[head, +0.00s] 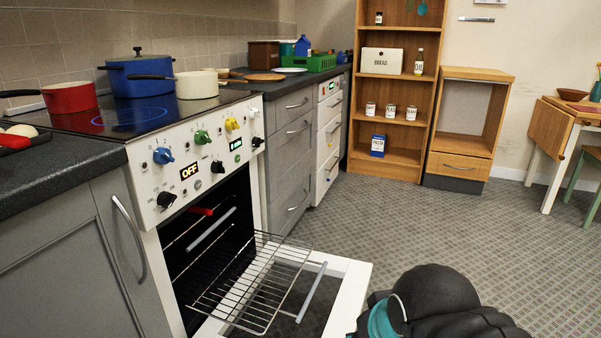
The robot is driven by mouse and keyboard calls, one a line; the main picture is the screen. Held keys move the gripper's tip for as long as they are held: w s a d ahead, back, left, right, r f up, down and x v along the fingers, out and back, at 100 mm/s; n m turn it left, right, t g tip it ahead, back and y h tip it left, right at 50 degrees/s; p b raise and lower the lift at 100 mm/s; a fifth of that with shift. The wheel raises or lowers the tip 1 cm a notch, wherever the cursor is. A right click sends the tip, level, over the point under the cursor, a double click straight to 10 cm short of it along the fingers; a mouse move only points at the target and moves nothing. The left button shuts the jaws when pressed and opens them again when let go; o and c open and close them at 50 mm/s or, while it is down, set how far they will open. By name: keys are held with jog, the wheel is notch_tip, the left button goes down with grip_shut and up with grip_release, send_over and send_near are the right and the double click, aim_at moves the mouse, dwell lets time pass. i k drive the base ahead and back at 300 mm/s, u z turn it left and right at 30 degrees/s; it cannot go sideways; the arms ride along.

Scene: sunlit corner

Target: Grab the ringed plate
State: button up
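A flat white plate (289,70) lies on the dark counter beyond the stove, between a brown board and a green crate. It is small and seen nearly edge-on, so I cannot tell whether it has rings. My gripper's fingers do not show. Only dark, rounded parts of my arm with a teal patch show at the bottom right, well apart from the plate.
The oven door (343,295) is open, with a wire rack (262,284) pulled out over it. Pots, including a cream pan (197,84), stand on the stove. The brown board (264,77) and green crate (314,63) flank the plate. The patterned floor (400,215) is clear at centre right.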

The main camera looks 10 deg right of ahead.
aim_at(289, 73)
jog(key=k, duration=0.55)
jog(key=z, duration=0.85)
jog(key=i, duration=1.6)
jog(key=z, duration=0.65)
jog(key=i, duration=1.9)
jog(key=u, duration=0.55)
jog(key=i, duration=1.15)
jog(key=u, duration=1.85)
jog(key=i, duration=0.75)
jog(key=u, duration=0.6)
